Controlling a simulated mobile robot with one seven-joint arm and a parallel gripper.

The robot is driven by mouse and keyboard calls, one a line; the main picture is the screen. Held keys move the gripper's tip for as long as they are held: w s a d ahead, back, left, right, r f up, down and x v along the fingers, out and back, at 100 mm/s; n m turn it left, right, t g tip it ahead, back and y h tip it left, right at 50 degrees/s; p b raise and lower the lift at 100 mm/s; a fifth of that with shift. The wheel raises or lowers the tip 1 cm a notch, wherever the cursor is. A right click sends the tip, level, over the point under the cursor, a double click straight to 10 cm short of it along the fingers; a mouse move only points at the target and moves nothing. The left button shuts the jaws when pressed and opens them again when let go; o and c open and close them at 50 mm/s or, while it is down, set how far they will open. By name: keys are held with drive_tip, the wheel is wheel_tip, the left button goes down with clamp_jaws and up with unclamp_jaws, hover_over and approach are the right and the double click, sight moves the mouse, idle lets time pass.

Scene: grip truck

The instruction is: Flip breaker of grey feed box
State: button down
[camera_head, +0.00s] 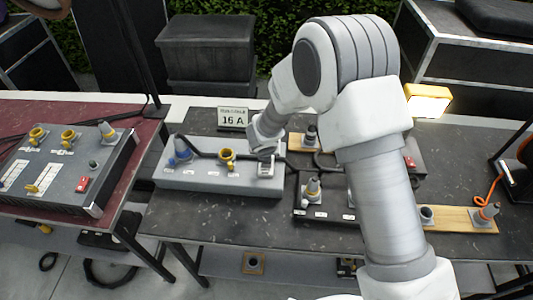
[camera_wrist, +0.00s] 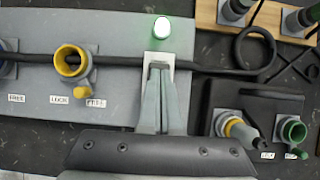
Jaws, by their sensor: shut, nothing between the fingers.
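The light grey feed box (camera_head: 215,181) lies on the dark table, with a blue connector, a yellow socket (camera_head: 227,155) and a pale breaker plate (camera_head: 265,170) along its top. My gripper (camera_head: 264,152) is over the breaker end of the box. In the wrist view my gripper (camera_wrist: 158,72) is shut and empty, with its fingertips at the light breaker plate (camera_wrist: 150,60). The fingers hide most of the breaker, so I cannot tell its lever position or whether they touch it. A green lamp (camera_wrist: 162,27) is lit just beyond the plate.
A black cable (camera_wrist: 120,59) crosses the box beside the fingers. A black box (camera_wrist: 255,110) with sockets stands close on the right. A sign (camera_head: 233,118) reading 16 A stands behind. Another panel (camera_head: 55,172) with a red switch is on the left table.

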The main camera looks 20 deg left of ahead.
drive_tip(key=shift+r, duration=0.5)
drive_tip(key=p+v, duration=0.3)
drive_tip(key=v, duration=1.4)
drive_tip(key=shift+r, duration=0.15)
drive_tip(key=shift+d, duration=0.1)
drive_tip(key=d+r+m+h+b, duration=0.1)
drive_tip(key=d+r+m, duration=0.3)
drive_tip(key=d+m, duration=0.3)
drive_tip(key=w+d+r+m+h+b, duration=0.1)
drive_tip(key=d+r+m, duration=0.3)
drive_tip(key=d+m, duration=0.3)
drive_tip(key=d+r+m+h+b, duration=0.15)
drive_tip(key=d+r+m, duration=0.3)
drive_tip(key=d, duration=0.45)
drive_tip(key=s+d+m+y+b, duration=0.1)
drive_tip(key=s+d+m, duration=0.4)
drive_tip(key=m, duration=0.5)
drive_tip(key=s+d+r+m+b, duration=0.1)
drive_tip(key=s+d+m, duration=0.5)
drive_tip(key=s+m, duration=0.3)
drive_tip(key=shift+s+r+m+y, duration=0.25)
drive_tip(key=shift+s+m+y, duration=0.1)
drive_tip(key=shift+m, duration=0.7)
drive_tip(key=shift+d, duration=0.15)
